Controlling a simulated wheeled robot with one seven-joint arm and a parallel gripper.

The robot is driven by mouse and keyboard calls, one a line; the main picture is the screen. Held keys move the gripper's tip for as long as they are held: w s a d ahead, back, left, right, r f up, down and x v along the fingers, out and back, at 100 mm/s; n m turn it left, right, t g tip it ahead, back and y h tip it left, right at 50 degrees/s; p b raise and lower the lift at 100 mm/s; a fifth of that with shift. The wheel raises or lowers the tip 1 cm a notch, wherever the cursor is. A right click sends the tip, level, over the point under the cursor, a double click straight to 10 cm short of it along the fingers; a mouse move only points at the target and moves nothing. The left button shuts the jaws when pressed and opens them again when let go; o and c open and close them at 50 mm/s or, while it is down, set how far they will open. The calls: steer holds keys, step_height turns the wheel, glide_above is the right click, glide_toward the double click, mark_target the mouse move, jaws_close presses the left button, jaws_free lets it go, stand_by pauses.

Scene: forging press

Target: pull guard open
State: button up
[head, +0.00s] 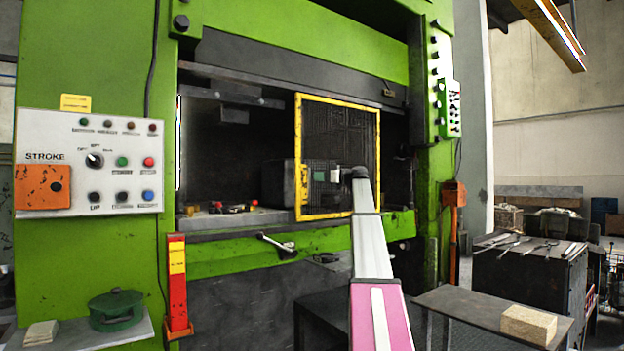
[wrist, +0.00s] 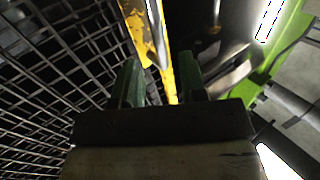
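The guard is a yellow-framed panel of dark wire mesh (head: 340,101) across the right part of the press opening. Its left part leaves the dark opening uncovered. In the wrist view, a worn yellow frame bar (wrist: 150,38) runs down between my fingers, with mesh (wrist: 55,60) to the left. My gripper (wrist: 160,78) has two dark green fingers standing apart, with gaps visible beside the bar. In the head view, my gripper (head: 319,176) is small in front of the mesh, right of the left frame bar. I cannot tell whether a finger touches the bar.
A control panel (head: 90,160) is on the press's left column. A lever handle (head: 277,244) sticks out below the opening. A red and yellow post (head: 177,283) stands at left. A side table (head: 470,308) with a tan block (head: 528,325) is at lower right.

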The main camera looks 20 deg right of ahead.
steer(key=v, duration=0.5)
steer(key=shift+s+d, duration=0.25)
steer(key=s+a+f+m+g+h, duration=0.25)
steer(key=a+f, duration=0.55)
steer(key=f, duration=0.8)
steer(key=s+a+f+m+g+h, duration=0.15)
steer(key=s+a+f, duration=0.4)
steer(key=f, duration=1.05)
steer(key=s+a+f+m+g+h, duration=0.1)
steer(key=a+f+m+g+h, duration=0.15)
steer(key=a+f, duration=1.05)
steer(key=s+a+f+m+g+h, duration=0.1)
steer(key=s+a+f+g+h, duration=0.1)
steer(key=s+f, duration=1.3)
steer(key=s+a+f+m+g+h, duration=0.2)
steer(key=s+a+f+h, duration=0.3)
steer(key=s+f, duration=1.1)
steer(key=shift+s+a+g, duration=0.35)
steer(key=shift+s+g, duration=0.2)
steer(key=shift+s, duration=0.05)
